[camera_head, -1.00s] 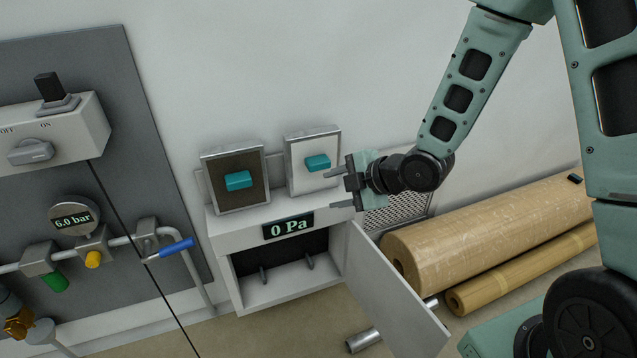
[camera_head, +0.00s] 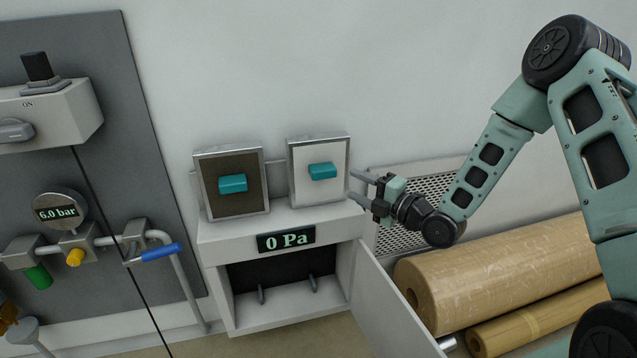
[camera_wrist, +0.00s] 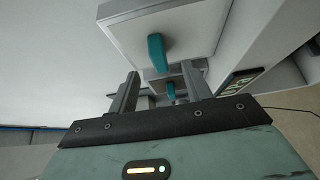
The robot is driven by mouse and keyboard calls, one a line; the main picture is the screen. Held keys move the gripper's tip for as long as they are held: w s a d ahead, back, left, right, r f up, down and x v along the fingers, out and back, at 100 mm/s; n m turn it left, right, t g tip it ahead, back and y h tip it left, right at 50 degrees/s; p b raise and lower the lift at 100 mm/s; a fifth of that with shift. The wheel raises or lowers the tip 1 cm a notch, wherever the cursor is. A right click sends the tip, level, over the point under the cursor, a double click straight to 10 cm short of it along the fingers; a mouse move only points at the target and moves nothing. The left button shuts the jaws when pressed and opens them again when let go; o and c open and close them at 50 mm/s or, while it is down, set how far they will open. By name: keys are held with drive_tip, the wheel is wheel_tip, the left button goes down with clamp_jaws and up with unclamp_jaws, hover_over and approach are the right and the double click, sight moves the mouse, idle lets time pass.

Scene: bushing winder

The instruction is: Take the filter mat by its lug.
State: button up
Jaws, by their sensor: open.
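Two framed filter mats lean side by side on top of a white cabinet. The left mat (camera_head: 212,206) has a brown face and a teal lug (camera_head: 233,183). The right mat (camera_head: 335,192) has a white face and a teal lug (camera_head: 322,171). My gripper (camera_head: 352,185) is open and empty at the right of the white mat, its fingers pointing left towards that mat's edge. In the wrist view the near lug (camera_wrist: 157,52) stands out above and between the fingers, apart from them. A second lug (camera_wrist: 170,90) shows farther off.
The cabinet (camera_head: 222,237) shows "0 Pa"; its door (camera_head: 390,310) hangs open and two small pegs stand inside. A perforated panel (camera_head: 400,238) and large brown rolls (camera_head: 500,270) lie at the right. Pipes with a blue-handled valve (camera_head: 160,252) are at the left.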

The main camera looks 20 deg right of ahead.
sight(332, 172)
drive_tip(key=x, duration=0.3)
drive_tip(key=shift+w+a, duration=0.2)
drive_tip(key=shift+w, duration=0.15)
drive_tip(key=x, duration=0.5)
drive_tip(key=shift+d+r+b, duration=0.15)
drive_tip(key=shift+r+b, duration=0.1)
drive_tip(key=shift+b, duration=0.15)
drive_tip(key=shift+c, duration=0.3)
clamp_jaws()
